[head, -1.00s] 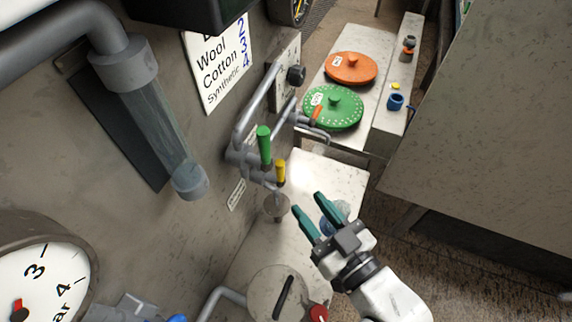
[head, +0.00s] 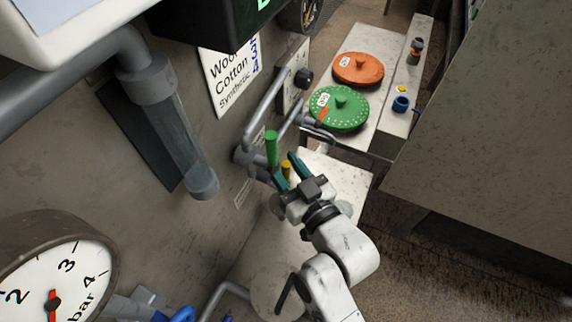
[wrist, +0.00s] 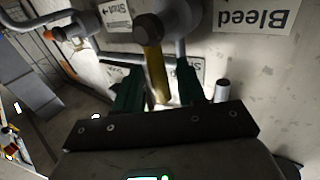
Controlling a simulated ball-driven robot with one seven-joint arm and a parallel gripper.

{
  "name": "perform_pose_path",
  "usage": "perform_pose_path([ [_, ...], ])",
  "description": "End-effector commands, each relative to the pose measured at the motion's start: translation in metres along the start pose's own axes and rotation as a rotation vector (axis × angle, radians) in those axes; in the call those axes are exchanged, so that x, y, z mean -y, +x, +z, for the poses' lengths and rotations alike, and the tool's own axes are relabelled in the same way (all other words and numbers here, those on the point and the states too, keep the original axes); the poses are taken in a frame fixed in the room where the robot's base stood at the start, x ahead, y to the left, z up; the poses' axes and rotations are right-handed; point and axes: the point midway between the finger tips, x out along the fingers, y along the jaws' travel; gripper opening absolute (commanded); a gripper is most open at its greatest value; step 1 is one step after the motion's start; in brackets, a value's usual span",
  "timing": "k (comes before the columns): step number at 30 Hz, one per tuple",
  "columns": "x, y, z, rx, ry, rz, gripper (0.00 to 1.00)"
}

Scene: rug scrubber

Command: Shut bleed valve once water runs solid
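A yellow valve handle (head: 286,168) is on the grey pipework by the wall, below a taller green handle (head: 271,150). In the wrist view the yellow handle (wrist: 156,75) stands between my two green fingers. A "Bleed" label (wrist: 255,16), upside down in the picture, is on the wall nearby. My gripper (head: 287,170) is open; its fingers (wrist: 158,82) are apart on either side of the handle, and gaps show at both sides. In the head view my fingers partly hide the handle. I cannot make out running water.
A clear tube (head: 175,140) hangs from a pipe on the wall. A pressure gauge (head: 62,265) is at lower left. Green (head: 339,107) and orange (head: 358,68) discs lie on a bench (head: 372,38) behind. A large grey panel (head: 490,130) fills the right.

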Motion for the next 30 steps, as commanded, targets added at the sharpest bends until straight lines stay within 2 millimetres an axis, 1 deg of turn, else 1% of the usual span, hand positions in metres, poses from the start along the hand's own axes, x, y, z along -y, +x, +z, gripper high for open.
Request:
perform_pose_path([
  [7, 0.0001, 0.0003, 0.0002, 0.0, 0.0, 0.0, 0.39],
  [19, 0.0001, 0.0, 0.0001, 0.0, 0.0, 0.0, 0.01],
  [30, 0.0, -0.0001, 0.0002, 0.0, 0.0, 0.0, 0.0],
])
